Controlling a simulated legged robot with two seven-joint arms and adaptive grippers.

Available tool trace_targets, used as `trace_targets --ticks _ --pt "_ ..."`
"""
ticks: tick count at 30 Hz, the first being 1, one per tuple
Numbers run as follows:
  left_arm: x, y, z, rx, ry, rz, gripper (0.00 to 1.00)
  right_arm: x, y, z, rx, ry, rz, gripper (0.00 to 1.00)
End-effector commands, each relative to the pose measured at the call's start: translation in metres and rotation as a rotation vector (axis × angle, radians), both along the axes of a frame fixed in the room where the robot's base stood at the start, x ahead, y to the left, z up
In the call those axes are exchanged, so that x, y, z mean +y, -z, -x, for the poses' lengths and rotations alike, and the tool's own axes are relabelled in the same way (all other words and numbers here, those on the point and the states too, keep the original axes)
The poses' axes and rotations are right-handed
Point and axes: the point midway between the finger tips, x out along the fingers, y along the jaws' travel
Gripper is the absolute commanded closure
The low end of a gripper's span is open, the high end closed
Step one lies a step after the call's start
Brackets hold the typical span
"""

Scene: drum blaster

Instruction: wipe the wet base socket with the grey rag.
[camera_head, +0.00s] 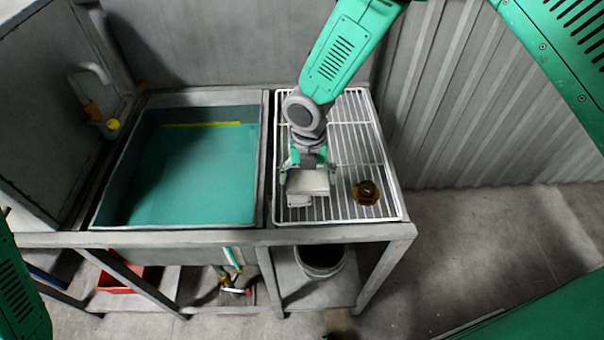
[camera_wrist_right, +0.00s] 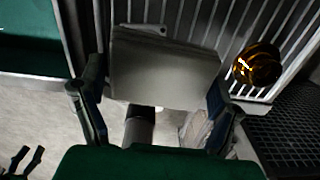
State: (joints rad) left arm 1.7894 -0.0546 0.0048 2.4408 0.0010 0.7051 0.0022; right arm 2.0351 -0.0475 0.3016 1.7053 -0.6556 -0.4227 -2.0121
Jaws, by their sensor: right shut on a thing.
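My right gripper (camera_head: 306,178) is shut on a pale grey, block-like folded thing, which I take to be the grey rag (camera_head: 308,183). It is held over the left front of the white wire rack. In the right wrist view the rag (camera_wrist_right: 165,68) spans the space between the two fingers (camera_wrist_right: 155,105). The base socket (camera_head: 366,192), round, amber-brown and glossy, sits on the rack to the right of the rag, apart from it. It also shows in the right wrist view (camera_wrist_right: 258,64). My left gripper is not seen in the head view.
The wire rack (camera_head: 345,130) has free room behind the socket. A sink basin (camera_head: 185,180) with green inside lies left, with a tap (camera_head: 92,85) beyond. A small pale piece (camera_head: 298,201) lies by the rag. A bucket (camera_head: 320,262) and red tray (camera_head: 118,280) stand below.

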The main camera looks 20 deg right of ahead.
Motion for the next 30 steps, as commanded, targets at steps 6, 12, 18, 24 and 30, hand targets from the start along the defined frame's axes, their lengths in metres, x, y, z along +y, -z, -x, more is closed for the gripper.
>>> trace_targets --ticks 6,12,18,24,30 --pt "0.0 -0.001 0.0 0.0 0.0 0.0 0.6 0.0 -0.001 0.001 0.003 0.0 0.002 0.4" --pt "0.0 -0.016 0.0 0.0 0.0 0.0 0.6 0.0 -0.018 0.0 0.001 0.0 0.001 0.4" --pt "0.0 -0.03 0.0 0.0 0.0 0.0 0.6 0.0 -0.038 0.0 -0.001 0.001 0.0 0.4" --pt "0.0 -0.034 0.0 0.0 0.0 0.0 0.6 0.0 -0.056 -0.001 -0.001 0.001 0.0 0.4" --pt "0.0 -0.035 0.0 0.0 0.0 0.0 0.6 0.0 -0.06 0.0 0.001 0.0 0.001 0.4"
